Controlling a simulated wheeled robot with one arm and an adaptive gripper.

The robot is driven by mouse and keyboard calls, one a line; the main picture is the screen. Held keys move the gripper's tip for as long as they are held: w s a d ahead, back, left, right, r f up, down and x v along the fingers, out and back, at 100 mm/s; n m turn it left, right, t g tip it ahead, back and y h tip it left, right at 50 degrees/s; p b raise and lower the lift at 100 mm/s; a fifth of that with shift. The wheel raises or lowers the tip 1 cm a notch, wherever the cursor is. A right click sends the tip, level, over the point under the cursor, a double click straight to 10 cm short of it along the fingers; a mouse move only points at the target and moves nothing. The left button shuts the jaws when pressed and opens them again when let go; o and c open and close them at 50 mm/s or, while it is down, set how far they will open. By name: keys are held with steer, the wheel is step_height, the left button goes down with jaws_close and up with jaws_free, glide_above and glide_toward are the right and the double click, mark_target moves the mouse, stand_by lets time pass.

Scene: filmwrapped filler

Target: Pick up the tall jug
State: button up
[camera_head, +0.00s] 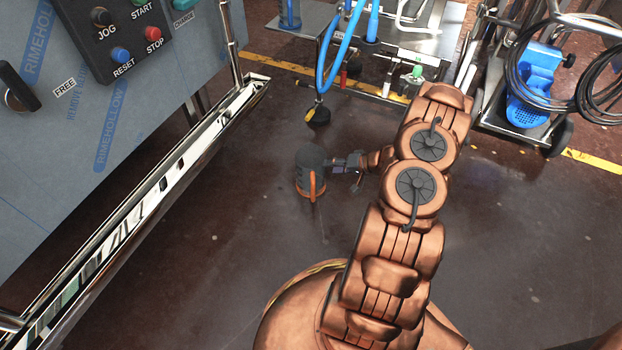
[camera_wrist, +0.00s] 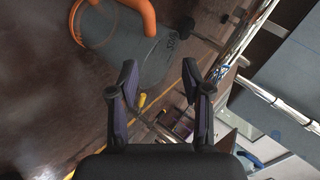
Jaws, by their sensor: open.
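A dark grey jug with an orange handle (camera_head: 309,160) shows in the head view, left of my gripper (camera_head: 354,170). Its lower part looks orange too. The jug lies beyond the fingertips, mostly towards the left finger. Whether that finger touches it is unclear.
A grey machine with a button panel (camera_head: 135,35) and a shiny metal rail (camera_head: 150,195) stands at the left. A metal cart with blue hoses (camera_head: 400,75) is at the back. A blue pump on a trolley (camera_head: 535,85) with black cable is back right. The dark floor (camera_head: 530,240) is clear at right.

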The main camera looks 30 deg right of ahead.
mark_target(315, 175)
steer(key=shift+y, duration=0.5)
steer(key=w+a+f+b, duration=0.1)
steer(key=f, duration=0.1)
steer(key=w+a+f+b, duration=0.1)
steer(key=a+f+b, duration=0.1)
steer(key=w+a+f+b, duration=0.1)
steer(key=w+f, duration=0.1)
steer(key=shift+a+f, duration=0.15)
steer(key=shift+f, duration=0.1)
jaws_close()
stand_by(0.6)
